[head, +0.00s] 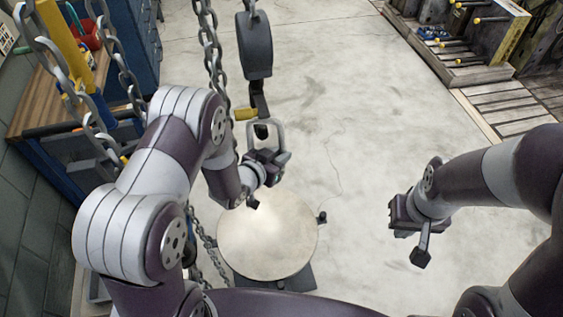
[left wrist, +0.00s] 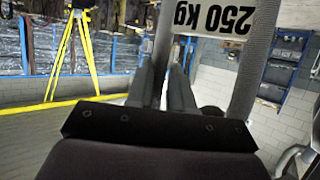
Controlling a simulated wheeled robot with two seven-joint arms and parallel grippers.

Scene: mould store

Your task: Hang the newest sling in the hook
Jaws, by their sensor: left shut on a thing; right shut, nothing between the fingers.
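The grey sling (head: 281,130) stands up as a loop from my left gripper (head: 264,172), which is shut on it. In the left wrist view its two grey strands rise from between the fingers (left wrist: 180,95), with a white label (left wrist: 213,19) reading "250 KG" upside down. The dark hook (head: 258,101), with a yellow piece (head: 245,113) at its side, hangs under a dark block. Its lower end overlaps the loop's upper part in the head view; I cannot tell whether the loop is around it. No date is readable. My right gripper (head: 420,255) is shut and empty, far right of the hook.
Chains (head: 212,60) hang close to my left arm. A round pale disc (head: 266,240) lies below the left gripper. A wooden-topped bench (head: 40,100) and blue cabinet (head: 137,35) stand left. A wooden rack (head: 480,45) stands far right. The middle floor is clear.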

